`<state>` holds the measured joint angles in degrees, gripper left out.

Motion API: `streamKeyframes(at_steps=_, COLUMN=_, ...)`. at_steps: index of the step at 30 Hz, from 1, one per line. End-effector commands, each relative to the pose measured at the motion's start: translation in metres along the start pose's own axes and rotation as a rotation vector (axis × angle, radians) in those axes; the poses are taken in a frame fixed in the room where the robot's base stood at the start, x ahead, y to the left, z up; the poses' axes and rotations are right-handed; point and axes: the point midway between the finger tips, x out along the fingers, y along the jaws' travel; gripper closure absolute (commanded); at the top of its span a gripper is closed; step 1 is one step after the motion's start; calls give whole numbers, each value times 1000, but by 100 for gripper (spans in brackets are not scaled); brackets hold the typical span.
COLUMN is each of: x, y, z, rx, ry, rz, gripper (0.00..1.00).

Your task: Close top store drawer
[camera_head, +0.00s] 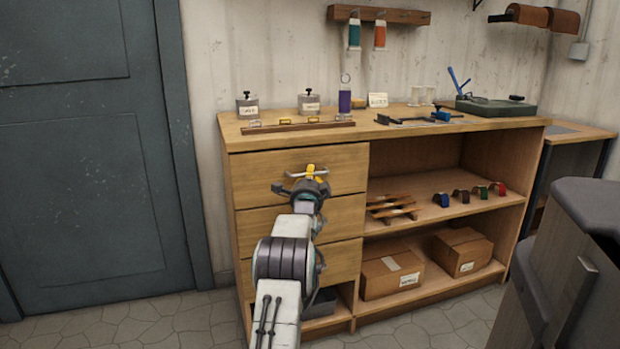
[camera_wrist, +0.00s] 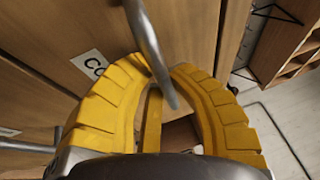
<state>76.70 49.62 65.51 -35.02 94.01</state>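The wooden cabinet has a stack of drawers at its left. The top drawer (camera_head: 262,170) shows its front in the head view, and it looks flush or nearly so with the cabinet, though my arm covers part of it. Its metal bar handle (camera_head: 293,175) sits at my gripper (camera_head: 313,168). In the wrist view, the handle bar (camera_wrist: 147,38) passes between the tips of my yellow gripper fingers (camera_wrist: 160,72). The tips are close on both sides of the bar, and the gripper looks shut on it.
The worktop (camera_head: 380,128) carries jars, bottles and tools. To the right of the drawers, open shelves hold wooden racks, small coloured items and cardboard boxes (camera_head: 391,275). A grey door (camera_head: 85,150) stands to the left. Floor (camera_head: 180,322) shows clear in front of it.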

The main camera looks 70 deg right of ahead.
Motion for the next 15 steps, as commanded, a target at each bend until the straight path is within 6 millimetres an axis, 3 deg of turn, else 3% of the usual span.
streamKeyframes(at_steps=8, x=0, y=-3, z=1, rx=-1, ry=-1, rz=-6, gripper=100)
streamKeyframes(at_steps=9, x=0, y=-3, z=1, rx=-1, ry=-1, rz=-5, gripper=82)
streamKeyframes(at_steps=15, x=0, y=-1, z=1, rx=0, ry=-1, rz=-2, gripper=65)
